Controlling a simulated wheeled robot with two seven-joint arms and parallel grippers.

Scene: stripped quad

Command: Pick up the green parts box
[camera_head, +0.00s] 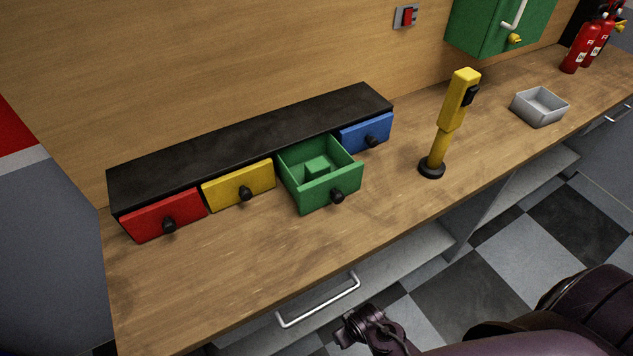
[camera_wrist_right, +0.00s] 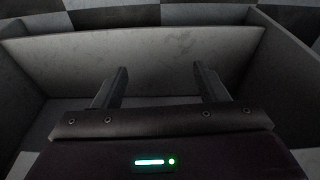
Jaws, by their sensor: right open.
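A green drawer (camera_head: 343,183) is pulled out of the black cabinet (camera_head: 250,130) on the workbench. A small green box-like part (camera_head: 317,165) lies inside it, towards the back. My right gripper (camera_head: 348,332) is at the bottom of the head view, in front of the bench edge and well away from the green drawer. In the right wrist view my right gripper (camera_wrist_right: 160,82) has its two fingers apart, with nothing between them. My left gripper is in neither view.
The red (camera_head: 165,214), yellow (camera_head: 238,186) and blue (camera_head: 367,132) drawers are shut. A yellow post (camera_head: 452,110) stands to the right of the green drawer. A grey tray (camera_head: 540,106) sits further right. A metal handle (camera_head: 318,301) sticks out below the bench edge.

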